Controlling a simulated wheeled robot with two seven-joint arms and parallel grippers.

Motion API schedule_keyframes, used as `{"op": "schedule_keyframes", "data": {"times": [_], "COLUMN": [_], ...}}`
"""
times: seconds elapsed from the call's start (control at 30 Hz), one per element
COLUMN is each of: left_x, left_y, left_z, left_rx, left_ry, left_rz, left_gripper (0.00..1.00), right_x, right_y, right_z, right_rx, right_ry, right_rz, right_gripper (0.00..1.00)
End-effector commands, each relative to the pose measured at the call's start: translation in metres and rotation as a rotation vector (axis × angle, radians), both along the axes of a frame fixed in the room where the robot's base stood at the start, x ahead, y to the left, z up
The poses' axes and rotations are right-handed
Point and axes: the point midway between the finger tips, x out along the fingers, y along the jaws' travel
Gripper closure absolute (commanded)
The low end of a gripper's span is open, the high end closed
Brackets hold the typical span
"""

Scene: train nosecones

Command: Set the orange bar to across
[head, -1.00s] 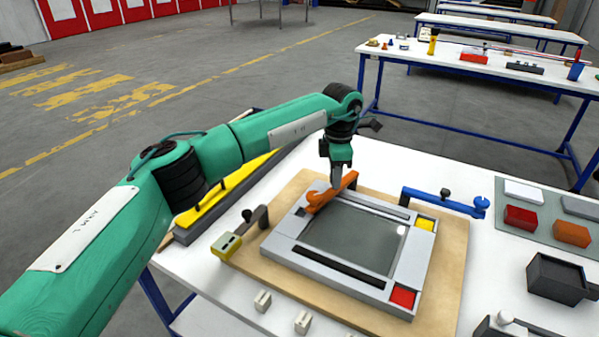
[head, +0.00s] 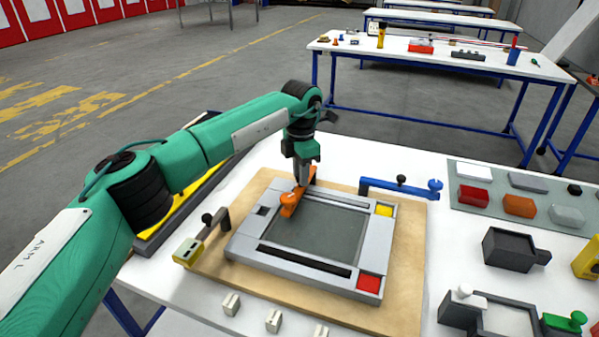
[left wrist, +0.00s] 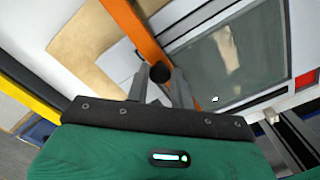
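The orange bar (head: 289,205) lies over the upper left part of a grey frame (head: 245,238) with a dark glassy window (head: 322,235). It runs slantwise, its near end over the window's corner and its far end past the frame's back edge. My left gripper (head: 301,183) points down at the bar from above. In the left wrist view, my left fingers (left wrist: 159,78) stand on both sides of a black knob (left wrist: 160,72) at the orange bar (left wrist: 140,30) and appear to touch it. My right gripper is not in view.
The frame sits on a wooden board (head: 405,270). A blue bar (head: 385,187) stands behind it, and a grey bar with a yellow end (head: 190,248) at its left. Several white blocks (head: 231,303) lie in front. A dark box (head: 512,248) and a grey mat (head: 470,202) are at right.

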Motion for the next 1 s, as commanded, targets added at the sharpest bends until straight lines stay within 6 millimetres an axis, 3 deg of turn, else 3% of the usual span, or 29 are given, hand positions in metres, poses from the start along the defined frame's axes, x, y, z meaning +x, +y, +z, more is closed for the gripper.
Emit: {"op": "schedule_keyframes", "data": {"times": [0.03, 0.1, 0.47, 0.63, 0.8, 1.0], "left_x": [0.000, 0.000, 0.000, 0.000, 0.000, 0.000], "left_y": [-0.001, -0.001, 0.000, -0.001, -0.001, -0.002], "left_z": [0.001, 0.001, 0.005, 0.031, 0.071, 0.112], "left_rx": [-0.003, -0.002, -0.001, -0.001, -0.001, -0.001], "left_ry": [-0.001, -0.001, -0.001, -0.004, -0.005, -0.003], "left_rz": [-0.002, -0.002, -0.002, -0.002, -0.002, -0.002], "left_gripper": [0.67, 0.55, 0.55, 0.55, 0.55, 0.55], "right_x": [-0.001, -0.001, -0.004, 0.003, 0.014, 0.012], "right_y": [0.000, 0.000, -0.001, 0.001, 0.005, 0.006], "right_z": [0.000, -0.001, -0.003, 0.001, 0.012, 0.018], "right_rx": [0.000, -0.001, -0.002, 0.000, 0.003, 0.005], "right_ry": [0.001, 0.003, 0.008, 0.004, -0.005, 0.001], "right_rz": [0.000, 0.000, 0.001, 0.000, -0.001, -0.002], "right_gripper": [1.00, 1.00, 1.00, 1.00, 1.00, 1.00]}}
